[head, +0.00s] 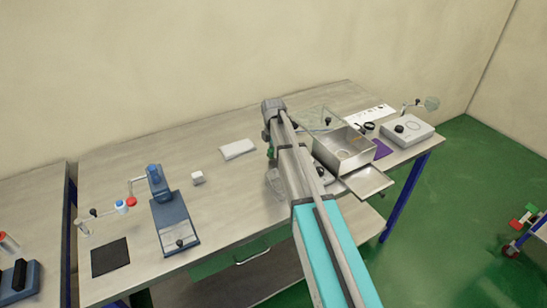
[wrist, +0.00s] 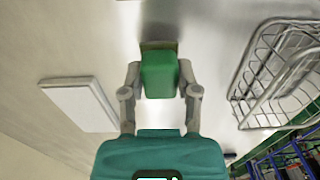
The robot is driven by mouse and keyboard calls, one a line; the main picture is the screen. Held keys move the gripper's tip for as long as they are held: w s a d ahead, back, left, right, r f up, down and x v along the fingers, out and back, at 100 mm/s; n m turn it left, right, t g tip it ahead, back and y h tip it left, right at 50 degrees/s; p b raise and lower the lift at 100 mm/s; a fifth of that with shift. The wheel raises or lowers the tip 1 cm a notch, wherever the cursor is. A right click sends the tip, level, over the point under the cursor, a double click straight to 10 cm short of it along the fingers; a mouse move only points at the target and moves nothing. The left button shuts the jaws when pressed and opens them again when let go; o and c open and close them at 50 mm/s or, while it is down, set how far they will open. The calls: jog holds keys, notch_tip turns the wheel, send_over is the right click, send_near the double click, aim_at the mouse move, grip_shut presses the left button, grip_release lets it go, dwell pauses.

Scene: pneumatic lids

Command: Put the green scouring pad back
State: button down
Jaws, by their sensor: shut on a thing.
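The green scouring pad (wrist: 159,75) is a small green block between the fingers of my gripper (wrist: 160,82) in the wrist view. My gripper is shut on it, with a finger on each side. A dark brownish strip shows at its far end. In the head view a small bit of green (head: 270,152) shows beside my arm; most of the gripper is hidden there. A wire basket (wrist: 240,100) stands to the right of the gripper in the wrist view, and its visible part looks empty. I cannot tell whether the pad touches the table.
A white flat block (wrist: 80,103) lies left of the gripper; it also shows in the head view (head: 237,149). A steel box (head: 347,158) with a raised clear lid (head: 322,119) stands right of my arm. A blue device (head: 174,222) and white cube (head: 198,177) stand left.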

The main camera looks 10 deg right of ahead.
aim_at(273, 149)
jog(key=shift+f+b, duration=0.45)
jog(key=shift+f, duration=0.3)
jog(key=shift+f, duration=0.1)
jog(key=shift+c, duration=1.7)
grip_release()
notch_tip(273, 149, up, 12)
jog(key=p, duration=1.2)
jog(key=shift+a, duration=0.1)
